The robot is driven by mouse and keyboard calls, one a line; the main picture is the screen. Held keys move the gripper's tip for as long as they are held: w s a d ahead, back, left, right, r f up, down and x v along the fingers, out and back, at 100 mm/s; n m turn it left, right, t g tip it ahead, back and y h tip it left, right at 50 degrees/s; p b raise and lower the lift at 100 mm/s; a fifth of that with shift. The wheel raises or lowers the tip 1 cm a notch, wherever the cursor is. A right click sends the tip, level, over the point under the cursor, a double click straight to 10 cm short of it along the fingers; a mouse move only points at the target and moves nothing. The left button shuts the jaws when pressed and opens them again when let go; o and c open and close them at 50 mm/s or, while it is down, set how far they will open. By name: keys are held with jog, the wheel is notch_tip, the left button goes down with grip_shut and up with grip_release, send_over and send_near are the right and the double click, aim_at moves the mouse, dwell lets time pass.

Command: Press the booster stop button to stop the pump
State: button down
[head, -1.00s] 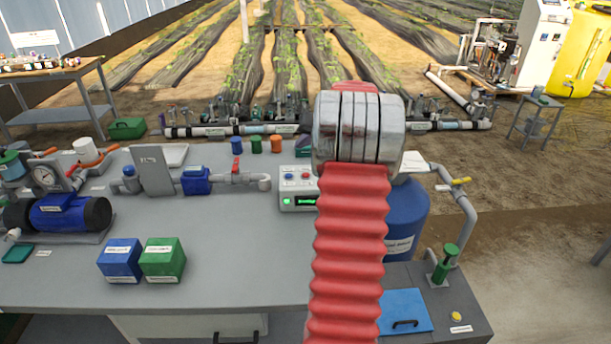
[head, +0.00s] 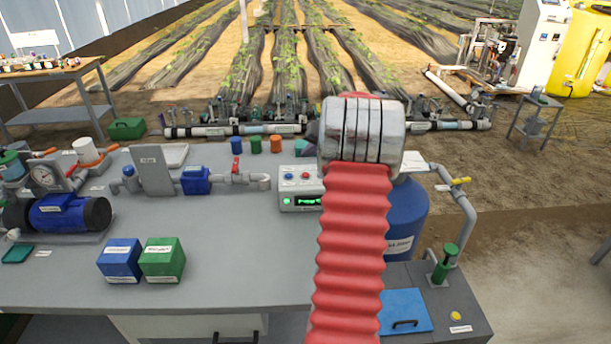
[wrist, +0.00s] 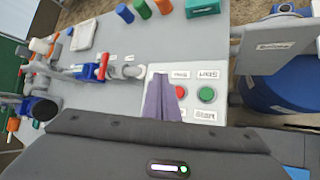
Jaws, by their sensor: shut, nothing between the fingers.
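The pale control box (head: 299,190) stands at the back of the bench, just left of my arm in the head view. A blue button (head: 289,176), a red button (head: 305,176) and a lit green display (head: 310,201) show on it; its right part is hidden behind my arm. Contact cannot be told.
A pipe with a red-handled valve (head: 236,167) ends left of the box. Small blue, green and orange caps (head: 276,144) stand behind it. A blue drum (head: 408,215) stands to the right. The bench front (head: 235,240) is mostly clear, with blue and green boxes (head: 162,260) at left.

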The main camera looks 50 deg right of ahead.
aim_at(308, 176)
jog(key=shift+f, duration=2.85)
jog(key=shift+f, duration=0.75)
dwell(0.8)
jog(key=shift+r, duration=0.85)
jog(key=shift+r, duration=0.1)
jog(key=shift+r, duration=2.4)
jog(key=shift+n, duration=0.3)
